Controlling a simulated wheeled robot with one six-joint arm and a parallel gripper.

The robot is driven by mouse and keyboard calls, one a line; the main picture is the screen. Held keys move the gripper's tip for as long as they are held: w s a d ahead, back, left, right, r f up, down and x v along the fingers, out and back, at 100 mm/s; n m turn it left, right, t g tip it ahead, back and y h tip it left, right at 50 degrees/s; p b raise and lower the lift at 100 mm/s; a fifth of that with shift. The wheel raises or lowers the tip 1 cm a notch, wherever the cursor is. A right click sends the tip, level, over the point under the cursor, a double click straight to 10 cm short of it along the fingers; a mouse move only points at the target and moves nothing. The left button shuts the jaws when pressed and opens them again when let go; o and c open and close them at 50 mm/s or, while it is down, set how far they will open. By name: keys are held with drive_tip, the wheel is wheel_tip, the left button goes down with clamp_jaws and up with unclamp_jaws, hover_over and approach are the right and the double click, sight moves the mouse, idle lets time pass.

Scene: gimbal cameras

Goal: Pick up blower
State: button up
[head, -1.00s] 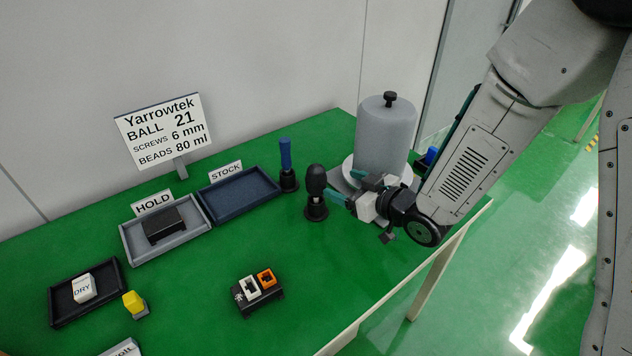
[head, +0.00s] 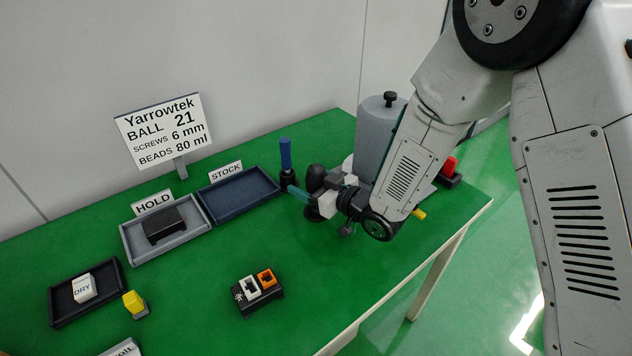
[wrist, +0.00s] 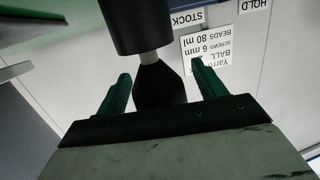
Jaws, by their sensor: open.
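In the upside-down wrist view, the dark tapered bulb (wrist: 161,88) lies between the open fingers of my gripper (wrist: 160,72), with gaps on both sides. A grey neck and a black cylinder show above it there.
A blue-handled tool (head: 286,155) stands close by, just left of my gripper. A large grey canister (head: 377,130) is behind my arm. The navy STOCK tray (head: 262,203) and grey HOLD tray (head: 137,257) lie left.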

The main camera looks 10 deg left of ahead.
drive_tip(key=c, duration=1.1)
drive_tip(key=shift+r, duration=0.15)
wheel_tip(320, 180, up, 10)
drive_tip(key=shift+f, duration=0.1)
